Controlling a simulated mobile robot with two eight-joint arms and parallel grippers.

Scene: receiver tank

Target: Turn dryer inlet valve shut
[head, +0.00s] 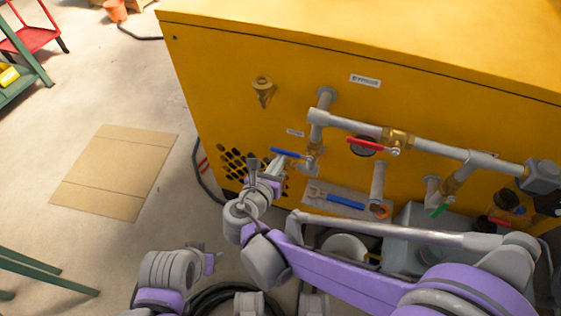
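Several lever valves sit on the grey pipework of the yellow cabinet (225,75). One has a blue lever (289,153) pointing left, one a red lever (366,144), and one a green lever (440,210). I cannot read which is the dryer inlet valve. My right gripper (266,164) is just below and left of the blue lever's free end. Its fingers are apart, with nothing seen between them; I cannot tell whether one touches the lever. My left gripper (211,260) is low at the lower left, away from the valves, its fingers too small to judge.
A grey shelf (315,198) with a blue-handled tool lies below the pipes. A grey tank and coiled black hose are under my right arm. Cardboard (115,170) lies on the open floor at left. A red and green cart (28,45) stands far left.

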